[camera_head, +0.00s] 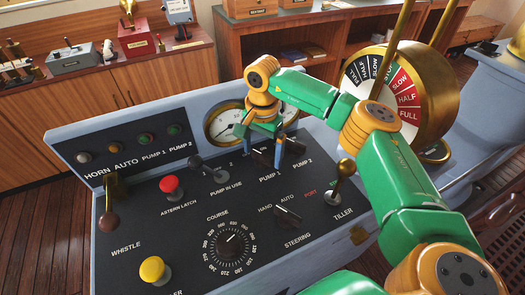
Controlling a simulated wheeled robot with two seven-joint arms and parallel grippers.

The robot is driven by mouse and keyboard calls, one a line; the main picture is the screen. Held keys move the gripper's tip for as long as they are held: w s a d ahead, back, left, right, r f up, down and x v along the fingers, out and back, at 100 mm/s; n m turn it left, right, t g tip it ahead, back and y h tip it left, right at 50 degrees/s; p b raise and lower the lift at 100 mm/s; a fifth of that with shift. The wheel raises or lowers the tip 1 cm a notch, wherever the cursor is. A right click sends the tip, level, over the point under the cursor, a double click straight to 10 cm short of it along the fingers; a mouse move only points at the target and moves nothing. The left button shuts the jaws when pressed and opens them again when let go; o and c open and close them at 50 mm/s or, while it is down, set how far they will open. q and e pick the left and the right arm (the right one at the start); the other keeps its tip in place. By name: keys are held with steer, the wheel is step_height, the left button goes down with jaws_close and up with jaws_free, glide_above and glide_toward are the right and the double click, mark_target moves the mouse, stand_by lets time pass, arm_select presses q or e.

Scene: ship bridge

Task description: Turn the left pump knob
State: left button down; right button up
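The left pump knob (262,158) is a dark knob above the PUMP 1 label on the sloping console panel. A second dark knob (295,146) sits to its right, above the PUMP 2 label. My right gripper (266,150) points down at the left pump knob, with its blue and dark fingers right at it. The fingers partly hide the knob, and I cannot tell whether they touch or grip it. My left gripper is not in view.
A red button (171,187), a pump-in-use lever (208,169), a course dial (231,247), a steering knob (288,215) and a tiller lever (343,180) surround the spot. Gauges (225,123) stand behind. A brass telegraph (400,92) rises at right.

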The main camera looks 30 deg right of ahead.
mark_target(263, 154)
step_height(263, 154, up, 7)
steer(key=shift+r+b, duration=0.1)
steer(key=shift+b, duration=0.45)
